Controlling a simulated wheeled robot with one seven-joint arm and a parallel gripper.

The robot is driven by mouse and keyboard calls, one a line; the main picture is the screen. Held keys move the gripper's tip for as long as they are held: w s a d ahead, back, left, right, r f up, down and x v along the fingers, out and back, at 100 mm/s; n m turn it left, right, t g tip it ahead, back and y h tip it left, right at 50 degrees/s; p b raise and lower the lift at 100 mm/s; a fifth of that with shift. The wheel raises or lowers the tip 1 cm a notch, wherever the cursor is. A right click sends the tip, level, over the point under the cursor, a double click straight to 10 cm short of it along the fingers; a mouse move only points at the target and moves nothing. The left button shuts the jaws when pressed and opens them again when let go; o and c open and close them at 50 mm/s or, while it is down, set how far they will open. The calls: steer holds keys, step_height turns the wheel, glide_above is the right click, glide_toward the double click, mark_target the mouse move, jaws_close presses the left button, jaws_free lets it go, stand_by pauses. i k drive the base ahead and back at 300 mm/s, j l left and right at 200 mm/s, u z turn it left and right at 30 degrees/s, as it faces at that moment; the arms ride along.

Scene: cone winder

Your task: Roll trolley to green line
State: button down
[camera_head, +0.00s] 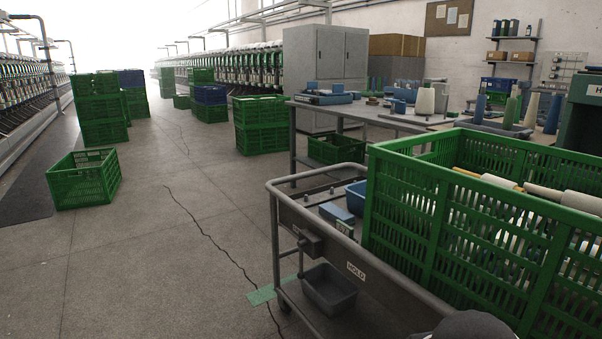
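The trolley (350,252) is a grey metal cart with a tubular rim and a HOLD label, at the lower right. Its upper tray holds a blue bin (355,197) and a blue-grey box (336,213); a dark grey bin (329,288) sits on its lower level. A short strip of green line (262,294) shows on the floor at the trolley's left side, close to a caster. The rest of the line is hidden behind the trolley, if it continues. My gripper is not in view.
A large green crate (432,235) with yarn cones fills the right foreground; what supports it is hidden. A workbench (375,112) stands behind. A green crate (84,180) sits on the left floor, with crate stacks (262,126) farther back. The floor between is clear.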

mark_target(389, 304)
steer(key=k+l+z, duration=0.15)
steer(key=l+z, duration=0.15)
steer(key=z, duration=0.15)
steer(key=k+l+z, duration=0.1)
steer(key=l+z, duration=0.65)
steer(key=z, duration=0.15)
steer(key=l+z, duration=0.45)
